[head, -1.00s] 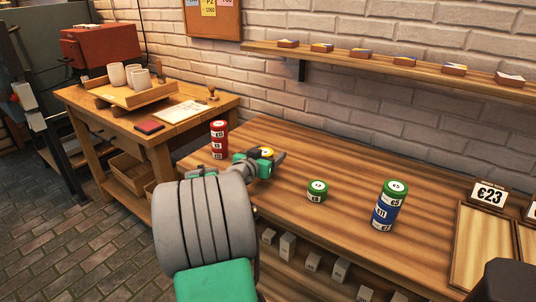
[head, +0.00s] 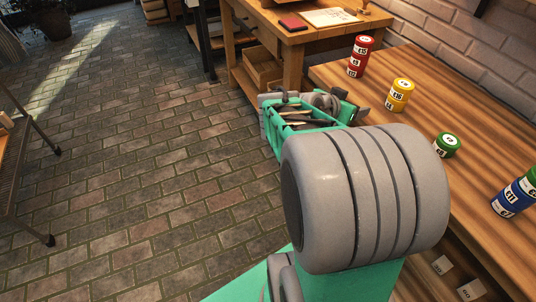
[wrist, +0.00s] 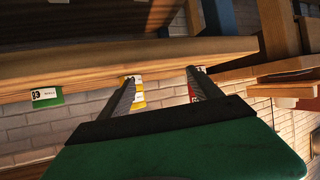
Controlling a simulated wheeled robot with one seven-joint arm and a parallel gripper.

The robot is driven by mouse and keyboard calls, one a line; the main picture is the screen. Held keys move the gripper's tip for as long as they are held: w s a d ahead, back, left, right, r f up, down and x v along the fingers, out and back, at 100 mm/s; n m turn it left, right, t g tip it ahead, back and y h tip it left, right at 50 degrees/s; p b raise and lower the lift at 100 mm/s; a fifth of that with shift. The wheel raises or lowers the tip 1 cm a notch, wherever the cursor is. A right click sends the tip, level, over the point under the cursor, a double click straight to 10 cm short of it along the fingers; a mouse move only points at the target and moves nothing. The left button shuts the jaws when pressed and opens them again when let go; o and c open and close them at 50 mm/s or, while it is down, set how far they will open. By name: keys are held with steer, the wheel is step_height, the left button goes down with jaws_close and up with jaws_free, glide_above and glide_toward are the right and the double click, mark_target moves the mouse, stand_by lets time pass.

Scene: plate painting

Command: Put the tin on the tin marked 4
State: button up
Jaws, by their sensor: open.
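A short yellow stack (head: 402,88) stands on the workbench, its labels too small to read surely. A red stack (head: 359,55) stands farther back. A single green tin (head: 447,145) stands nearer, and a stack with a blue tin (head: 508,201) and green above is at the right edge. I cannot tell which tin is marked 4. My gripper (wrist: 160,90) is open and empty, off the bench's front edge. In the wrist view, yellow (wrist: 138,92), red (wrist: 197,84) and green (wrist: 46,97) tins show beyond the fingers.
The wooden workbench (head: 425,62) runs along the brick wall (head: 465,40). A smaller wooden table (head: 268,24) with papers and a red pad (head: 293,23) stands at the back. A cart (head: 22,150) stands at the far left.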

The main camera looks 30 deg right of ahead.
steer(key=w+a+f+n+t+y, duration=0.1)
steer(key=w+a+f+n+y, duration=0.15)
steer(key=a, duration=0.65)
steer(key=w+a+f+n+y, duration=0.1)
steer(key=a+f+n+y, duration=0.25)
steer(key=a, duration=0.55)
steer(key=w+a+f+n+t+y, duration=0.1)
steer(key=w+a+f+n+y, duration=0.2)
steer(key=a, duration=0.7)
steer(key=s+a+n+g+y, duration=0.2)
steer(key=s+a+n, duration=0.4)
steer(key=a, duration=0.4)
steer(key=shift+s+a+r+y, duration=0.15)
steer(key=shift+s+a+y, duration=0.15)
steer(key=shift+s+y, duration=0.4)
steer(key=shift+w, duration=0.1)
steer(key=shift+c, duration=0.3)
